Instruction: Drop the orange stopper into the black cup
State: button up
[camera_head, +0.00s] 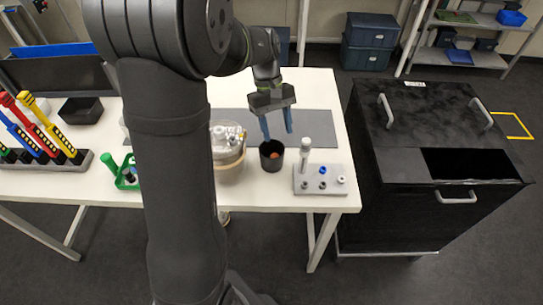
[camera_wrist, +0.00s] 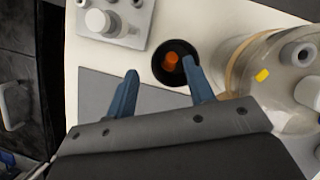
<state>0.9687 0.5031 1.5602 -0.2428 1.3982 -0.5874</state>
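The black cup (camera_head: 271,165) stands upright on the white table between the glass vessel and the grey block. The orange stopper (camera_wrist: 172,61) lies inside the cup, seen from above in the wrist view, where the cup's dark interior (camera_wrist: 160,75) surrounds it. In the head view only a small reddish patch shows in the cup's mouth. My gripper (camera_head: 277,132) is above and behind the cup, pointing down, with its two blue fingers spread apart and nothing between them. In the wrist view the open fingers (camera_wrist: 160,68) appear beside the cup, the right one overlapping its edge.
A glass vessel (camera_head: 228,150) stands close left of the cup. A grey block (camera_head: 318,184) with a white-capped tube and small fittings is close right. A green rack (camera_head: 126,174) and colourful tools are farther left. A black cabinet (camera_head: 430,190) stands right of the table.

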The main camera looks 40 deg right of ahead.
jog(key=v, duration=1.7)
jog(key=shift+r, duration=0.3)
jog(key=x, duration=1.6)
jog(key=shift+f, duration=0.2)
jog(key=shift+s, duration=0.15)
jog(key=shift+f, duration=0.1)
